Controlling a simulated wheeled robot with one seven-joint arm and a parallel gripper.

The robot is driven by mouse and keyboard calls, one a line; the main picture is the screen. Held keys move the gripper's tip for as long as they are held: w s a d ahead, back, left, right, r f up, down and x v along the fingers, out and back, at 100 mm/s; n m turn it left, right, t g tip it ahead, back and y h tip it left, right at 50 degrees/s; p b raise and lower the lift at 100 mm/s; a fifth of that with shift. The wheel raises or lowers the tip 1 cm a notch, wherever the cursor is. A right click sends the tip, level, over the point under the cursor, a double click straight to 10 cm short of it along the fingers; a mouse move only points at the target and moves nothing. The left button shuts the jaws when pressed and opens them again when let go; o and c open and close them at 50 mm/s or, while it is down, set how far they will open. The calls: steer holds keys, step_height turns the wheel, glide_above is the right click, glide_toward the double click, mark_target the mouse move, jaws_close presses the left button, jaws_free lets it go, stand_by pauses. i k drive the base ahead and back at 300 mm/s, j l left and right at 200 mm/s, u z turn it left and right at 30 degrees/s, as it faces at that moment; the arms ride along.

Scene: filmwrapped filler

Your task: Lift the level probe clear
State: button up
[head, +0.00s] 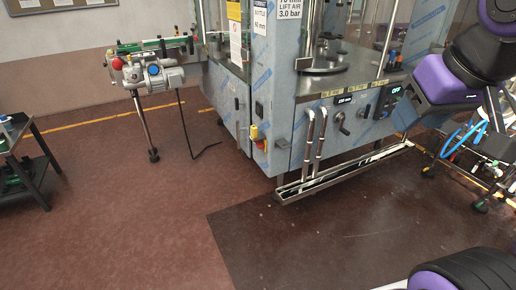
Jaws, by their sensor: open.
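I cannot make out the level probe for certain in the head view. The film-wrapped filling machine (268,75) stands at the upper middle, and its top is cut off by the picture's upper edge. Upright metal rods (388,37) rise from its steel deck (345,80). I cannot tell whether any of them is the probe. My purple and black arm shows at the right edge, in front of the machine's right side. My gripper is not in view.
A conveyor end with a motor (160,77) juts out left of the machine. A drip tray (340,175) and two bent pipes (315,140) stick out in front. A dark cart (25,165) stands at far left. The floor in front is clear.

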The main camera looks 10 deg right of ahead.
mark_target(392, 53)
steer(key=z, duration=1.1)
steer(key=i+l+u, duration=0.45)
steer(key=i+l, duration=0.6)
steer(key=i, duration=0.8)
steer(key=i+l+u, duration=0.4)
steer(key=i+l, duration=1.2)
steer(key=i, duration=0.05)
